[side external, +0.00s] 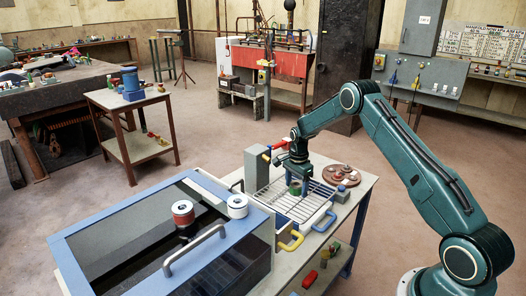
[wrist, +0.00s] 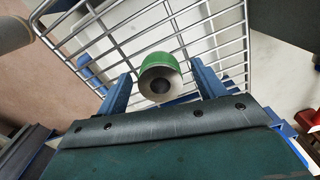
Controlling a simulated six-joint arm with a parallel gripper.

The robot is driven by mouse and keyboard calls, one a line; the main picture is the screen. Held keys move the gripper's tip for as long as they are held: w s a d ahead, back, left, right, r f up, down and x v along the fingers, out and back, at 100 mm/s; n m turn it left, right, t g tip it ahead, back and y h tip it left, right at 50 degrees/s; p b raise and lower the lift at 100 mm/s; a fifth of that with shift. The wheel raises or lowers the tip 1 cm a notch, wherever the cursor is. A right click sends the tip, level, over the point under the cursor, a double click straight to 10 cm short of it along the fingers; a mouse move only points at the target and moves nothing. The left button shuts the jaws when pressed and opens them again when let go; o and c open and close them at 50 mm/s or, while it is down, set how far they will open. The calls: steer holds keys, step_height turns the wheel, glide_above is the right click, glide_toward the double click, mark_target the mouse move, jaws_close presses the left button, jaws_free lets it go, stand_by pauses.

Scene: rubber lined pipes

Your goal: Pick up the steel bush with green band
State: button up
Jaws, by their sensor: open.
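The steel bush with green band (wrist: 160,78) stands on a wire rack (wrist: 234,42) in the wrist view. Its round bore faces the camera and the green band shows along its upper side. In the side view the bush (side external: 295,187) is a small green patch on the rack (side external: 282,203), just under my gripper (side external: 294,180). In the wrist view the two blue fingers of my gripper (wrist: 163,83) are open, one on each side of the bush. A gap shows between the bush and each finger. Whether the fingertips are level with it is hard to tell.
A blue-framed box with a dark glass lid (side external: 150,245) stands left of the rack, with a red-and-white roll (side external: 183,213) and a white roll (side external: 237,205) on it. A brown round plate with small parts (side external: 341,175) lies right of the rack. A grey block (side external: 256,168) stands behind.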

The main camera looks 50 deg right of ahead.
mark_target(296, 184)
steer(key=shift+c, duration=0.2)
steer(key=shift+r, duration=0.1)
steer(key=c, duration=1.3)
step_height(296, 184, up, 20)
stand_by(0.5)
